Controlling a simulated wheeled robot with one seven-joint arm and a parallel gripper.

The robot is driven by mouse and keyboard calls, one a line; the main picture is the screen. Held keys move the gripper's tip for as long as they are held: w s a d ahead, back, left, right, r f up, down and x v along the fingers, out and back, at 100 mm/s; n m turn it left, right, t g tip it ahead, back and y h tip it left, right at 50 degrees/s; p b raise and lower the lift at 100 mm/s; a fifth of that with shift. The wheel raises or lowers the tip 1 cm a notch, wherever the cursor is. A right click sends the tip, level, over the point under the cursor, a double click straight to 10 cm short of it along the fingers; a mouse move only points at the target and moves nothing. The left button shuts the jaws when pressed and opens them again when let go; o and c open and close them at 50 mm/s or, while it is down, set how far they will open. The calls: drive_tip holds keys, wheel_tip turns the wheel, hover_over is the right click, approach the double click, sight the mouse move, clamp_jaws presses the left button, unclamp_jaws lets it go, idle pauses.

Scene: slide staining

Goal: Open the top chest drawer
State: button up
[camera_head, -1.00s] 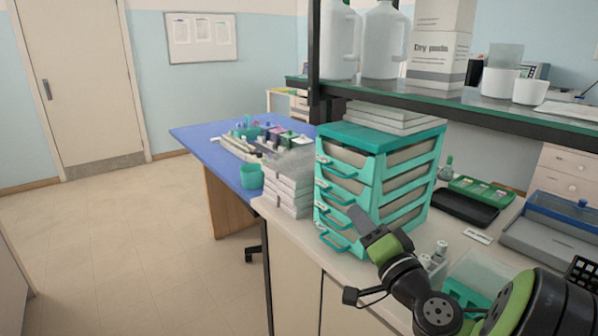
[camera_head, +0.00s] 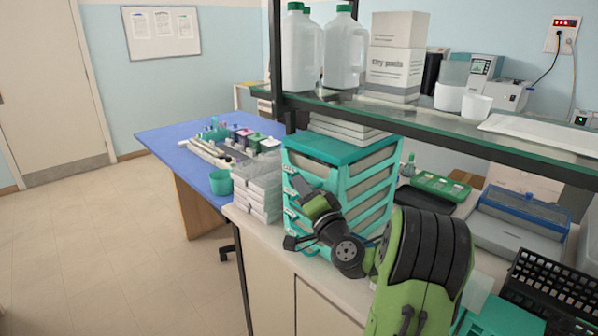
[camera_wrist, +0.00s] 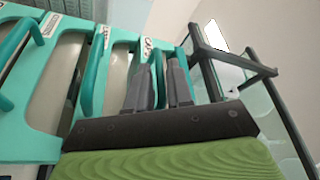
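The teal drawer chest (camera_head: 318,148) stands on the bench with its drawers shut, as far as I can see. My gripper (camera_head: 300,186) is at the upper part of its front and hides part of the top drawers and handles. In the wrist view the chest front (camera_wrist: 38,140) appears turned sideways, with its top towards the right. My gripper's two dark fingers (camera_wrist: 160,84) are apart there, one on each side of the teal top drawer handle (camera_wrist: 157,68). I cannot tell whether they touch it. A lower drawer handle (camera_wrist: 91,80) is left of the fingers.
Stacked white boxes (camera_head: 260,190) stand close to the chest's left. White trays (camera_head: 345,128) lie on its top, under the shelf (camera_head: 440,120) with jugs and a carton. A blue table (camera_head: 165,140) is beyond. The floor (camera_head: 110,240) at left is clear.

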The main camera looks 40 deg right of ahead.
drive_tip(key=shift+x, duration=1.2)
clamp_jaws()
drive_tip(key=shift+a+f, duration=0.1)
